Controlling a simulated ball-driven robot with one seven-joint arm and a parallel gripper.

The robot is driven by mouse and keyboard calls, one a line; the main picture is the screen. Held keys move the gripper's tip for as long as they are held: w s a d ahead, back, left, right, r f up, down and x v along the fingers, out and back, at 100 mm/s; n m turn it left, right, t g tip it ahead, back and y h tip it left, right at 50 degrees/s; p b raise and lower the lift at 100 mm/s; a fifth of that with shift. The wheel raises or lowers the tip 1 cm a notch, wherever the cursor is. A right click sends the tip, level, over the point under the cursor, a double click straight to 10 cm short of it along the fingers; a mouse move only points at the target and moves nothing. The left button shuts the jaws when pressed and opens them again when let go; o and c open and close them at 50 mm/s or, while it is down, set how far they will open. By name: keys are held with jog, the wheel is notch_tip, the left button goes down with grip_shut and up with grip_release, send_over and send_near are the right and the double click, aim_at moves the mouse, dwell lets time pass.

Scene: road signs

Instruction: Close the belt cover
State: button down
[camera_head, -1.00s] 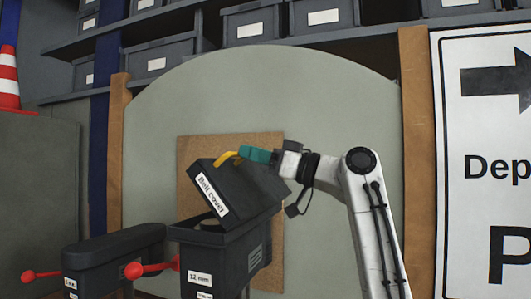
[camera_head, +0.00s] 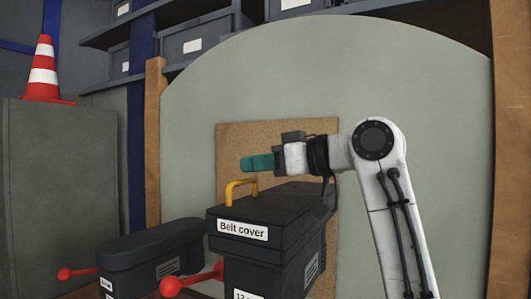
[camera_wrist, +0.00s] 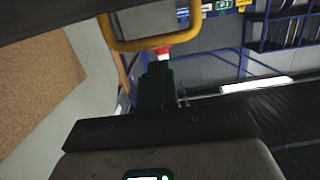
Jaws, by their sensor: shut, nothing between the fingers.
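The belt cover (camera_head: 262,208) is a dark lid with a white "Belt cover" label and a yellow handle (camera_head: 241,185). It lies about level on top of its dark box (camera_head: 262,275); I cannot tell if there is a thin gap under it. My gripper (camera_head: 257,163), with teal fingers, is shut and empty, just above the handle. In the wrist view the handle (camera_wrist: 152,43) arches near the shut fingers (camera_wrist: 155,85). I cannot tell whether they touch it.
A second dark box (camera_head: 150,252) with a rounded lid stands to the left. Red-knobbed levers (camera_head: 172,286) stick out at the front. A corkboard panel (camera_head: 225,150) is behind. A traffic cone (camera_head: 43,72) stands on a grey cabinet (camera_head: 60,180) at left.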

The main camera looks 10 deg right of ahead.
jog(key=shift+w+a+f+h, duration=0.25)
jog(key=shift+a+f+h, duration=0.05)
jog(key=shift+f, duration=0.1)
jog(key=shift+r, duration=0.1)
dwell(0.3)
